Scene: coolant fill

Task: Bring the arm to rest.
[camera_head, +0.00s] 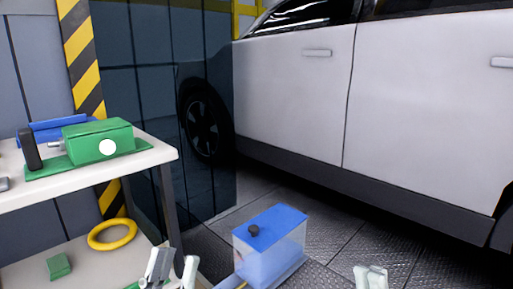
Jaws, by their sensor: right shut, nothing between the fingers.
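My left gripper (176,268) is at the bottom edge, in front of the lower shelf; its two fingertips stand apart with nothing seen between them. My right gripper (370,277) is at the bottom edge right of centre, shut and empty, over the dark floor. Only the ends of both grippers show. A clear tank (272,260) with a blue lid (280,225) and a black cap (253,230) stands between them, apart from both.
A workbench (155,155) at left holds a green device (98,139) with a black handle and a blue item (50,131). A yellow ring (112,235) and a green block (59,266) lie on its lower shelf. A white car (400,95) fills the right side.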

